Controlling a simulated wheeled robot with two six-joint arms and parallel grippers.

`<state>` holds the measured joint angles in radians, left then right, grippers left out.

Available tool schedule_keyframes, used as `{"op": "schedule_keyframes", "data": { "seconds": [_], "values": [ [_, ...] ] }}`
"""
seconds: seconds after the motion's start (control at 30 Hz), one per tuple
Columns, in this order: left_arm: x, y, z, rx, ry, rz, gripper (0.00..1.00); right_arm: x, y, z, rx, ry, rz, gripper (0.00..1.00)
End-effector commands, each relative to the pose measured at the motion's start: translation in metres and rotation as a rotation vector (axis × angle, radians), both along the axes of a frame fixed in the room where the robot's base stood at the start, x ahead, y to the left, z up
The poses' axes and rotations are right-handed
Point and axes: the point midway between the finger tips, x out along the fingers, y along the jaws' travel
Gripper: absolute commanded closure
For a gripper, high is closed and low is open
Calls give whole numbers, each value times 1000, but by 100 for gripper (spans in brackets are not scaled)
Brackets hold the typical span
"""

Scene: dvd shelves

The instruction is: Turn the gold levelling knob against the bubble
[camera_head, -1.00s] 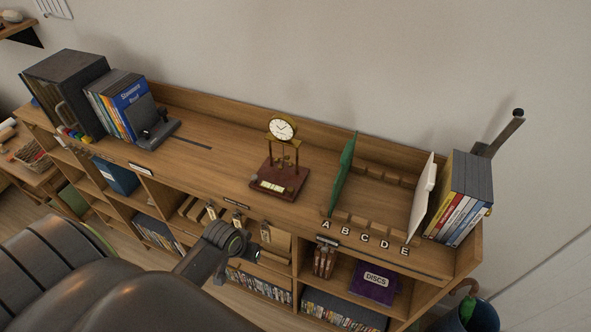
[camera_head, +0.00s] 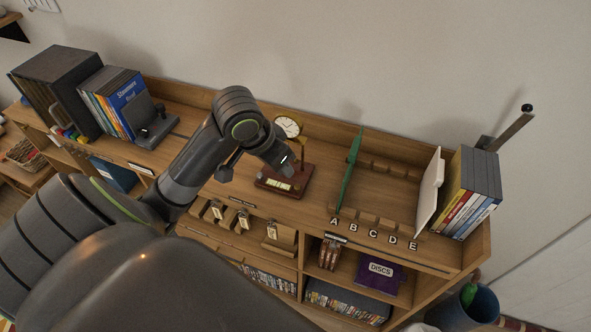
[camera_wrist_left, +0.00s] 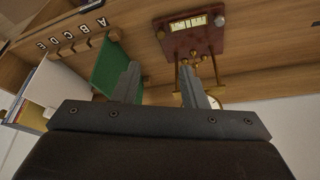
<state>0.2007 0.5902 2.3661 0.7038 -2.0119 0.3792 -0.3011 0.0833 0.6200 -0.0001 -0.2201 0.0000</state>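A gold-framed clock with a round white dial (camera_head: 287,127) stands on a dark red-brown base (camera_head: 287,186) on the shelf top. A pale level vial (camera_head: 278,184) is set in the base's front; it also shows in the left wrist view (camera_wrist_left: 188,23), where the bubble is too small to place. My right gripper is out of view.
A green upright panel (camera_head: 350,172) stands right of the clock, beside lettered slots A to E. A white panel (camera_head: 430,192) and books (camera_head: 467,195) stand farther right. The shelf's back ledge (camera_head: 200,92) runs behind. Shelf top left of the clock is mostly clear.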

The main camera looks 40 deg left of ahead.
Motion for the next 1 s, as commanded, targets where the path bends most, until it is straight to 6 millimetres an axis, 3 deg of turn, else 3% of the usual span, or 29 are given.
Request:
{"op": "schedule_keyframes", "data": {
  "seconds": [0.03, 0.53, 0.8, 1.0],
  "values": [
    [3, -1, -14, -1, -1, 1, 61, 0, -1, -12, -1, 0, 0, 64],
    [32, -6, -83, -2, -1, 0, 61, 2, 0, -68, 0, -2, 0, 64],
    [48, -8, -118, -3, 0, 1, 61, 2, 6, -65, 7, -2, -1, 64],
    [53, -8, -128, 1, -1, 0, 61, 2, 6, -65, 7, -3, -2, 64]
  ]
}}
